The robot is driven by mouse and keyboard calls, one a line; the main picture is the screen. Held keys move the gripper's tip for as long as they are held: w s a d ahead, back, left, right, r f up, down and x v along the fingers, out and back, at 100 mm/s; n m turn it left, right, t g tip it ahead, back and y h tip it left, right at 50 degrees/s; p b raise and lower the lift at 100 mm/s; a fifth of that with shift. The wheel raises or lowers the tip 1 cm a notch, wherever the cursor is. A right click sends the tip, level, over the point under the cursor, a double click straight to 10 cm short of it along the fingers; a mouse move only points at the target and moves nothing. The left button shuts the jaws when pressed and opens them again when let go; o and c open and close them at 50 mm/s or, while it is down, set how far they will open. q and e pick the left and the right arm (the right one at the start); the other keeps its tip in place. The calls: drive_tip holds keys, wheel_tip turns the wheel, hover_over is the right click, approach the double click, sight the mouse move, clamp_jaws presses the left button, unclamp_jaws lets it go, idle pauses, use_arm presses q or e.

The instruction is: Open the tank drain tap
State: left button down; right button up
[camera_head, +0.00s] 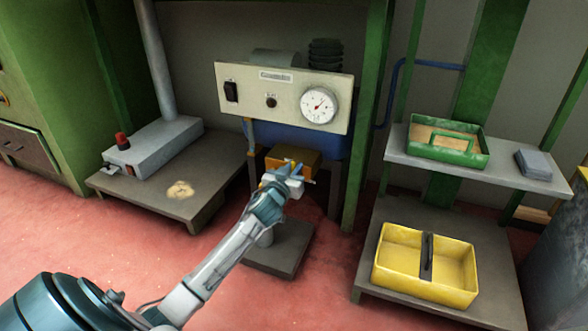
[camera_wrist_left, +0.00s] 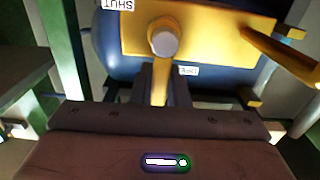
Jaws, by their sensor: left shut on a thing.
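The tank (camera_wrist_left: 118,55) is a dark blue rounded body under the control panel, and its blue side also shows in the head view (camera_head: 325,143). A yellow plate (camera_wrist_left: 215,28) sits at its front, with a round grey pivot (camera_wrist_left: 163,38) and a yellow tap handle (camera_wrist_left: 160,88) pointing down from it. A label at the plate's upper left reads "SHUT", mirrored or upside down; another small label (camera_wrist_left: 188,71) is too small to read. My left gripper (camera_wrist_left: 162,90) is shut on the yellow handle. In the head view my left gripper (camera_head: 288,180) hides the handle. My right gripper is not in view.
A cream control panel (camera_head: 245,98) with a dial (camera_head: 319,105) hangs above the tank. A low bench (camera_head: 205,180) stands left. A shelf with a green tray (camera_head: 447,155) and a table with a yellow tray (camera_head: 400,275) stand right. Green posts flank the tank.

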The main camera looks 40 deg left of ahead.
use_arm(q)
drive_tip(key=c, duration=1.4)
unclamp_jaws()
drive_tip(key=shift+s, duration=0.1)
drive_tip(key=p+v, duration=0.3)
drive_tip(key=v, duration=0.7)
drive_tip(key=shift+s, duration=0.3)
drive_tip(key=shift+d, duration=0.15)
